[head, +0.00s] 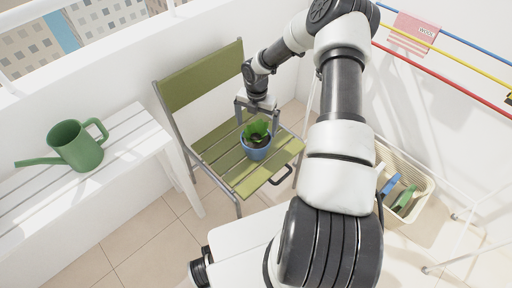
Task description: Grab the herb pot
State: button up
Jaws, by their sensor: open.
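The herb pot (257,153) is a small blue pot with green leaves. It stands upright on the slatted seat of a green folding chair (208,148). My gripper (257,116) points down just above the plant, with its two fingers spread apart on either side of the leaves. In this view the fingertips look level with the top of the foliage. I cannot tell exactly how far they are from the pot rim.
A white slatted table (130,137) at left holds a green watering can (74,146). A cream basket (412,181) with tools stands on the floor at right, by a drying rack with coloured lines and a pink cloth (414,29). Tiled floor is clear at front left.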

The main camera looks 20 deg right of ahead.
aim_at(256, 141)
notch_tip(256, 141, down, 6)
jog(key=shift+r+b, duration=0.15)
jog(key=shift+b, duration=0.35)
jog(key=f, duration=0.1)
jog(key=f+b, duration=0.1)
jog(key=f, duration=0.3)
jog(key=shift+s+a, duration=0.25)
jog(key=shift+s, duration=0.1)
jog(key=shift+c, duration=0.3)
jog(key=c, duration=1.1)
jog(key=shift+c, duration=1)
jog(key=shift+r, duration=0.2)
